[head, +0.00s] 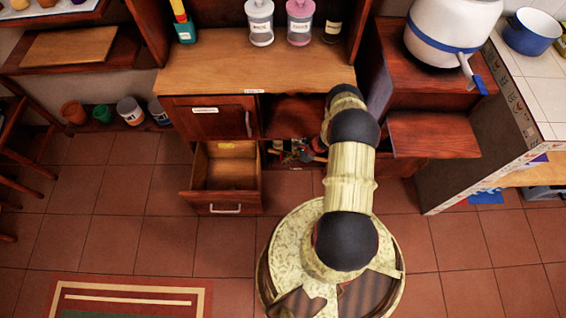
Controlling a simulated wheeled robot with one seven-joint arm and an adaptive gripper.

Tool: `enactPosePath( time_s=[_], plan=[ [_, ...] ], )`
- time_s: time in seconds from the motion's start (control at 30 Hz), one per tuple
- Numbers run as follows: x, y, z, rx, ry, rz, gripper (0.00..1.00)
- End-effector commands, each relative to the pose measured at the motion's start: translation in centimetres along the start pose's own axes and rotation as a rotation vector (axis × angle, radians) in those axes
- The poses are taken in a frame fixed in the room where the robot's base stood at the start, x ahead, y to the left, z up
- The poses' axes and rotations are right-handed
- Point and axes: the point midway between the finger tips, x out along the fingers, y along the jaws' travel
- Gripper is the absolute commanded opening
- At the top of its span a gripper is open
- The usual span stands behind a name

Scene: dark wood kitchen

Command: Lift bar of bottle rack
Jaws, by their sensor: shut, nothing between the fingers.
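The bottle rack's bar cannot be made out clearly. A low open compartment of the dark wood cabinet (212,118) holds several small coloured items (296,152), too small and too covered to name. My arm reaches up from my base and over the right part of this cabinet. Its far end goes down in front of the cabinet, and my own arm links hide my gripper. I cannot see whether it touches anything.
An open empty drawer (226,180) sticks out to the left of the arm. A brown panel (432,135) juts out on the right. Jars (260,22) stand on the cabinet top and a large white pot (453,32) at upper right. The tiled floor in front is mostly clear.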

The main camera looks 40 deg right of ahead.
Motion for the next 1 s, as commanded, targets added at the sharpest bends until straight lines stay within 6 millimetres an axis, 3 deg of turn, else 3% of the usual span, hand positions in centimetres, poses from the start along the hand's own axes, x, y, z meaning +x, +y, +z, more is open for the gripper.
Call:
enactPosePath(
  time_s=[0.13,0.33,0.6,0.73,1.0],
  plan=[
    [-3.0,0.0,0.6,0.005,-0.132,-0.004,0.0],
    [-7.5,-0.1,1.4,0.001,-0.132,-0.003,0.0],
    [-12.3,0.0,1.0,0.001,-0.131,-0.002,0.0],
    [-13.7,0.0,0.7,0.001,-0.131,0.0,0.0],
    [-13.8,0.1,0.7,0.001,-0.13,0.001,0.0]
  ],
)
